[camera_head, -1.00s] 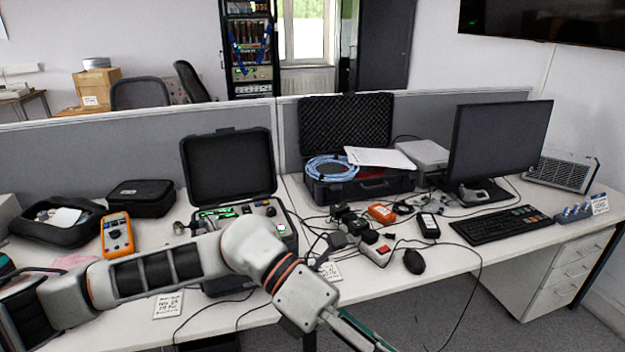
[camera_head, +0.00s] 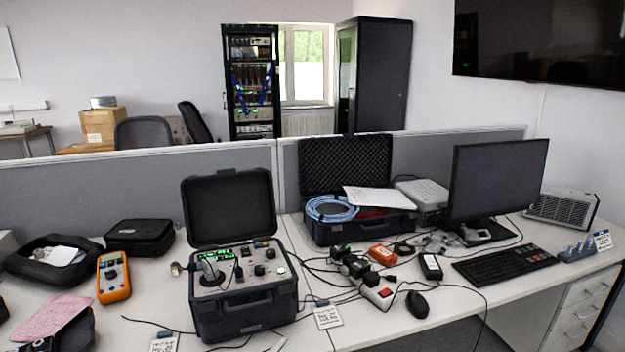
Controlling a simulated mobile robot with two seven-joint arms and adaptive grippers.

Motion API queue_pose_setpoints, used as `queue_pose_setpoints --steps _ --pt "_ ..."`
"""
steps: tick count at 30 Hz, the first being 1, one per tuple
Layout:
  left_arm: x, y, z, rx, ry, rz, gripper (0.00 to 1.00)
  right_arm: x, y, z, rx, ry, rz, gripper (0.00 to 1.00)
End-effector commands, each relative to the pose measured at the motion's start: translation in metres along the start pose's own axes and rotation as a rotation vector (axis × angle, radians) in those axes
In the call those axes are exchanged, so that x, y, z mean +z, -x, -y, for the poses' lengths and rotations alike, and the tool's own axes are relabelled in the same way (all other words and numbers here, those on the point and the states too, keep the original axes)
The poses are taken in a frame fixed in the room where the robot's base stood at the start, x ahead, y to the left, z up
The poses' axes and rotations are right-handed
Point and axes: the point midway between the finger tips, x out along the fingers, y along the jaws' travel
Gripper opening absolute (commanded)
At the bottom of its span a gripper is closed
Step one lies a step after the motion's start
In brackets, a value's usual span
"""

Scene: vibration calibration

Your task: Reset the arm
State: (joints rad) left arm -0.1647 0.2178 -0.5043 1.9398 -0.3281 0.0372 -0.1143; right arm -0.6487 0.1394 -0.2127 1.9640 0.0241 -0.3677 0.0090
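Neither of my grippers shows in the head view, and no part of my arms is clearly seen. The black calibrator case (camera_head: 243,312) stands open on the desk, lid up, with a lit green display and knobs on its panel. A small sensor with a cable sits on the left of the panel. An orange multimeter (camera_head: 113,277) lies to the left of the case.
A power strip (camera_head: 377,294), a black mouse (camera_head: 417,304) and loose cables lie right of the case. A monitor (camera_head: 495,180) and keyboard (camera_head: 504,265) stand at the right. A toolcase (camera_head: 360,226) is behind. A pink cloth (camera_head: 50,317) lies front left.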

Motion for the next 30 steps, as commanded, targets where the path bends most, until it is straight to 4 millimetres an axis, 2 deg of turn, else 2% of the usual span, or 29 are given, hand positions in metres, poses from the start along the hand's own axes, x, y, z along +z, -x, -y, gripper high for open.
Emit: queue_pose_setpoints --steps 1,3,5,6,9,12,15,18,22,30 --pt "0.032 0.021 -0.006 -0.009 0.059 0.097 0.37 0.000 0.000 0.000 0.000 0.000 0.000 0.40" --pt "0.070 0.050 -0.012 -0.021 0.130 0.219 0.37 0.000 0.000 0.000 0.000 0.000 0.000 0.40" --pt "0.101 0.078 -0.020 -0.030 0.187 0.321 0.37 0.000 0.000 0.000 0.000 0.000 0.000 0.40" --pt "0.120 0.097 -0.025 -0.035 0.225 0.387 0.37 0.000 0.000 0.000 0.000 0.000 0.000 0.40" --pt "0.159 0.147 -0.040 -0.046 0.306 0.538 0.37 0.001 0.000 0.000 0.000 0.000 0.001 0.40" --pt "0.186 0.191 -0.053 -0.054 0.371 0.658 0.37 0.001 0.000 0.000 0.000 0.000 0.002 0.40" --pt "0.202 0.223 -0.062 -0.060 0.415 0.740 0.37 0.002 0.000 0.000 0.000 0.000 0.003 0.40" --pt "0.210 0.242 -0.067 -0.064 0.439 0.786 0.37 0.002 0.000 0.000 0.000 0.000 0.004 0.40" --pt "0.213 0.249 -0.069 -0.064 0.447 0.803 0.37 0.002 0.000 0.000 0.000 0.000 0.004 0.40" --pt "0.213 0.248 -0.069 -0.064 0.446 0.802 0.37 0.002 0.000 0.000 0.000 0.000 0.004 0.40"
